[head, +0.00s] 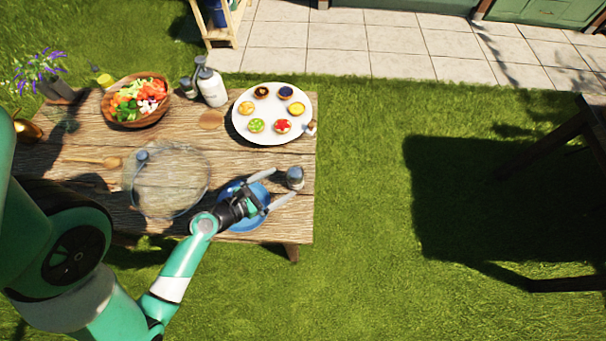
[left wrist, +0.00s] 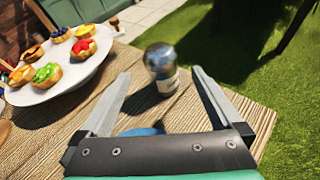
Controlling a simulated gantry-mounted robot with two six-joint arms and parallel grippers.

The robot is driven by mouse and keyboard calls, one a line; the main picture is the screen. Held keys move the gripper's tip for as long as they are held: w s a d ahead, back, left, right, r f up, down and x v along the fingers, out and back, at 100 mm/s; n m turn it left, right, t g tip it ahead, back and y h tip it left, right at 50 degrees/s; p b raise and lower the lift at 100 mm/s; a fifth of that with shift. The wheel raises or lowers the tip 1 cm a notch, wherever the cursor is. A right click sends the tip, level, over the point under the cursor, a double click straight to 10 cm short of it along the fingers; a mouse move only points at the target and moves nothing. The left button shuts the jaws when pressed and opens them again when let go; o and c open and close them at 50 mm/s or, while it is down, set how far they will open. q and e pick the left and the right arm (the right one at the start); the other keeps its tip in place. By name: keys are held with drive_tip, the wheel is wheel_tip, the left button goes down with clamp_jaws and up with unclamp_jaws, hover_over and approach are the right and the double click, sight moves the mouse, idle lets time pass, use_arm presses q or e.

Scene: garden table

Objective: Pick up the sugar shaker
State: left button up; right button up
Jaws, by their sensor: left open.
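The sugar shaker (head: 295,178) is a small container with a rounded metal top, standing near the right edge of the wooden table. It also shows in the left wrist view (left wrist: 162,68), upright, with a pale lower body. My left gripper (head: 284,186) is open, its two fingers pointing right toward the shaker. In the left wrist view the left gripper (left wrist: 160,82) has the shaker ahead, between the lines of its fingers and near their tips. Whether the fingertips reach past its near side is hard to tell. My right gripper is not in view.
A blue plate (head: 240,223) lies under my left gripper. A white plate of tarts (head: 243,131) stands behind the shaker. A glass dish (head: 165,205), a salad bowl (head: 118,120) and a white bottle (head: 212,88) are further left. Right of the table (head: 300,228) is grass.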

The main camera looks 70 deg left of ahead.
sight(289, 182)
use_arm(q)
drive_tip(key=shift+s+d+f+n+g, duration=0.35)
drive_tip(key=shift+s+f+n, duration=0.1)
drive_tip(key=shift+s+n, duration=0.15)
drive_tip(key=x, duration=0.6)
drive_tip(key=shift+w+a, duration=0.1)
drive_tip(key=shift+w, duration=0.2)
drive_tip(key=shift+w+a+f+b, duration=0.1)
drive_tip(key=shift+w+f+b, duration=0.1)
drive_tip(key=shift+f+b, duration=0.1)
drive_tip(key=b+x, duration=0.1)
drive_tip(key=x, duration=0.3)
drive_tip(key=shift+w+a+f, duration=0.1)
drive_tip(key=shift+w+a, duration=0.05)
drive_tip(key=shift+w, duration=0.1)
clamp_jaws()
